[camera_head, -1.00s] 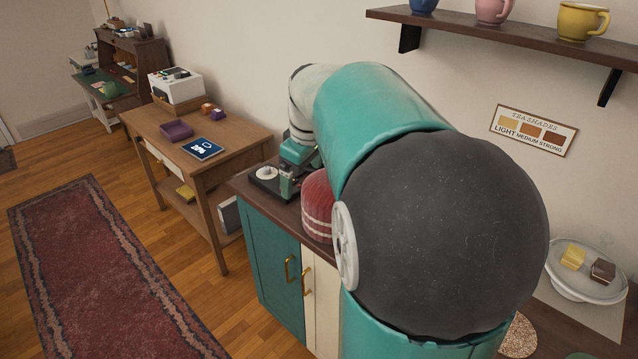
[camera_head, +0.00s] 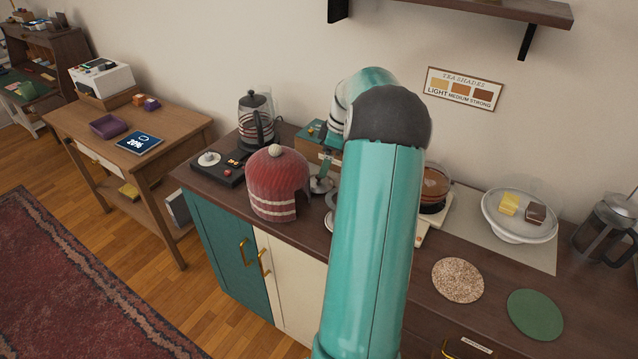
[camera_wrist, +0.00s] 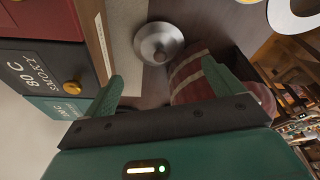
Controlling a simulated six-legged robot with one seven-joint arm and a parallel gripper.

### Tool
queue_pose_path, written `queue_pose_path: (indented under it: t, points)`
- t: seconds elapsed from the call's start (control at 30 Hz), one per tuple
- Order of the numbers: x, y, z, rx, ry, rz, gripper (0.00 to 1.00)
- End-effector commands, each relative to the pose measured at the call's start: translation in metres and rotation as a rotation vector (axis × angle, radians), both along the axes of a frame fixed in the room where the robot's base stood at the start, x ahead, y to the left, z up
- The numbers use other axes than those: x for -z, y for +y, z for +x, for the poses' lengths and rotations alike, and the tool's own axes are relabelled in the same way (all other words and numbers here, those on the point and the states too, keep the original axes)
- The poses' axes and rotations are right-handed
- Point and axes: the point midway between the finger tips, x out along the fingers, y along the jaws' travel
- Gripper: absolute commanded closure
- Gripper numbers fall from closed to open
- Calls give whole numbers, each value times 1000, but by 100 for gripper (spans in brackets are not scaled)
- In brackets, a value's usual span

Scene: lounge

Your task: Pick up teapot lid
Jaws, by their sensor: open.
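The teapot lid looks like a round, shiny metal lid with a small knob. In the wrist view the lid (camera_wrist: 158,43) lies on the dark counter, ahead of and between the fingertips. In the head view the lid (camera_head: 320,184) shows just right of the red cozy, partly hidden by my arm. My gripper (camera_wrist: 162,72) is open and empty, with one green finger on each side and a gap to the lid. In the head view most of my gripper is hidden behind my arm.
The red striped cozy (camera_head: 277,187) stands close beside the lid and near the right finger in the wrist view. A kettle (camera_head: 256,120) and a glass pot of tea (camera_head: 435,188) flank the area. Coasters (camera_head: 458,280) lie at right.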

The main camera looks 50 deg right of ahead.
Motion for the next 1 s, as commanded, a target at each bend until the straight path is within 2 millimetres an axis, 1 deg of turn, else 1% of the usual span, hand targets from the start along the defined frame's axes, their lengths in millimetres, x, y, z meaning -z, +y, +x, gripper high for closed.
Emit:
queue_pose_path:
  t: [0.03,0.1,0.37,0.6,0.7,0.87,0.93,1.0]
  points:
    - [9,2,3,-2,1,2,7]
    - [18,3,6,-2,1,1,7]
    - [35,5,11,-3,1,0,7]
    - [70,10,20,-4,1,2,7]
    - [74,11,22,-2,0,0,7]
    - [74,11,22,-2,0,0,7]
    - [74,11,22,-2,1,-1,17]
    - [74,11,22,-2,0,0,31]
